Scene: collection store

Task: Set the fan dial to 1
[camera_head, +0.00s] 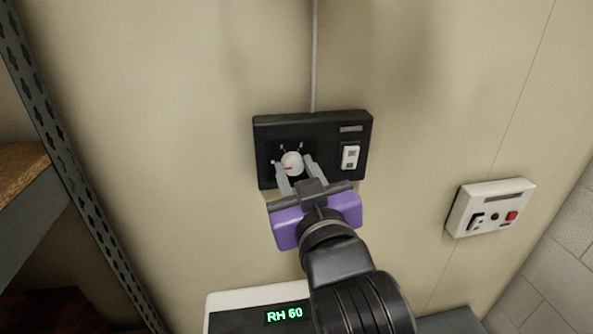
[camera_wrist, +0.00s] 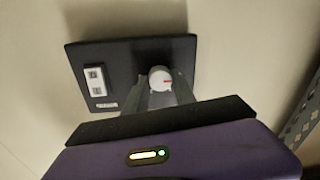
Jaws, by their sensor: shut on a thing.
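The fan dial (camera_head: 292,162) is a round white knob with a red pointer mark, on a black wall panel (camera_head: 330,127). In the head view the red mark points to the left. Small white marks sit around the dial, but their numbers are too small to read. In the wrist view the dial (camera_wrist: 160,79) shows between my fingertips. My gripper (camera_head: 296,168), with a purple body, reaches up to the panel and is shut on the dial, one finger on each side. The lower part of the dial's surround is hidden by the fingers.
A white rocker switch (camera_head: 350,157) is on the right of the same panel. A pale control box (camera_head: 491,207) with a red button is on the wall to the right. A display reading RH 60 (camera_head: 284,316) stands below. A metal shelf post (camera_head: 75,170) is at left.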

